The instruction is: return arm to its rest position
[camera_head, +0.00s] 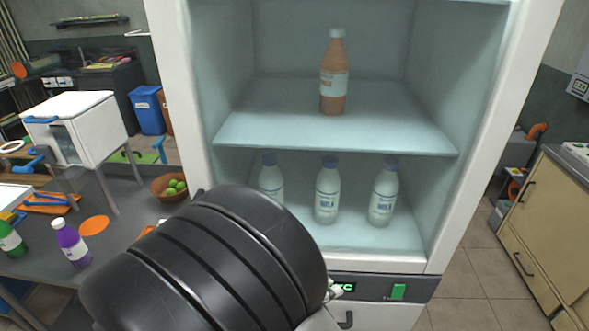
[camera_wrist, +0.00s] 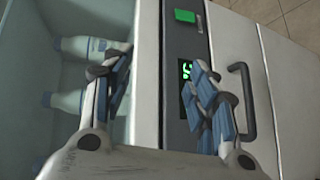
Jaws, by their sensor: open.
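My arm fills the lower middle of the head view as a large dark link, in front of an open refrigerated cabinet (camera_head: 545,60). My gripper (camera_wrist: 158,85) shows in the wrist view with its two fingers spread apart and nothing between them. It is in front of the cabinet's lower front edge, beside the dark control panel (camera_wrist: 183,50) with its green display. In the head view the gripper is mostly hidden behind the arm; only a small part shows near the panel.
An orange bottle (camera_head: 334,85) stands on the upper shelf. White bottles (camera_head: 327,195) stand on the lower shelf, close to my arm. At left, a grey table (camera_head: 125,235) holds a bowl of green fruit (camera_head: 170,187) and a purple bottle (camera_head: 70,245). Wooden drawers (camera_head: 550,230) stand at right.

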